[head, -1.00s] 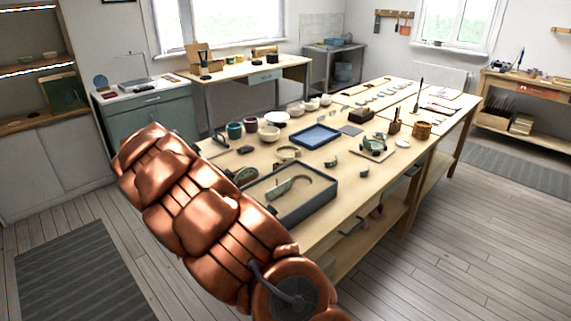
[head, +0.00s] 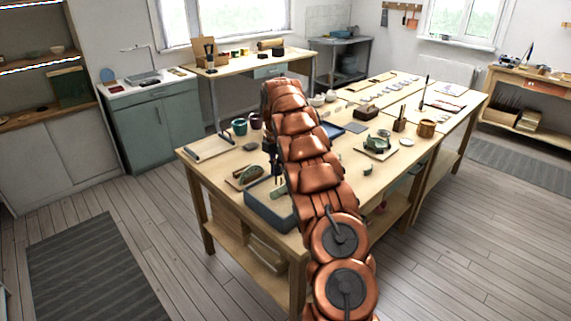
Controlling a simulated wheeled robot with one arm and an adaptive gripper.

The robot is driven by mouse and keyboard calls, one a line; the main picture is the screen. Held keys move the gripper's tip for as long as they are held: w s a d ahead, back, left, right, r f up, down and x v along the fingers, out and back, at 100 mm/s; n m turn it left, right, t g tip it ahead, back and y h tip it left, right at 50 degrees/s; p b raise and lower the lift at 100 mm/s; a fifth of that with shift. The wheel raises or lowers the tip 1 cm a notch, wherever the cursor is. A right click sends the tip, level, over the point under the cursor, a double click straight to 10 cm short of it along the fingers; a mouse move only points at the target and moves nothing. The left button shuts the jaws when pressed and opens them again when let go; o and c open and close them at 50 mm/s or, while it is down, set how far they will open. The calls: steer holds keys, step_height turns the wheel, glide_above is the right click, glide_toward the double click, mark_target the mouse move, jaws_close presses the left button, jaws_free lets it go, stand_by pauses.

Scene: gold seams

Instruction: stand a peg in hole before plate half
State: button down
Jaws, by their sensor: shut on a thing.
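The grey-blue tray (head: 266,213) stands near the front edge of the middle table, partly hidden by my copper arm. A pale green curved piece, looking like the plate half (head: 279,191), stands inside it. My gripper (head: 275,169) shows as a small dark shape left of the arm, above the tray's back part. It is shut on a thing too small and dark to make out. No peg or hole can be made out; the right part of the tray is hidden behind my arm.
A green piece on a board (head: 247,175) lies left of the tray. Teal (head: 240,126) and purple (head: 256,121) cups stand behind. A brown pot (head: 427,128) stands at the right. The table's left front is fairly clear.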

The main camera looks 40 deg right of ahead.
steer(key=shift+n, duration=0.4)
steer(key=shift+s+d+f, duration=0.25)
steer(key=shift+d+f, duration=0.25)
steer(key=shift+f, duration=0.2)
steer(key=shift+s+d+f, duration=0.3)
steer(key=shift+d+f, duration=0.2)
steer(key=shift+f, duration=0.15)
steer(key=shift+s+d+f, duration=0.25)
steer(key=shift+d+f, duration=0.25)
steer(key=shift+f, duration=0.2)
steer(key=shift+d+f+b, duration=0.2)
steer(key=shift+f+b, duration=0.35)
steer(key=shift+b, duration=0.95)
stand_by(0.7)
steer(key=shift+f+b, duration=0.35)
steer(key=shift+f, duration=0.1)
stand_by(1.2)
steer(key=shift+r, duration=0.15)
steer(key=shift+r+p, duration=0.85)
steer(key=shift+r, duration=1.65)
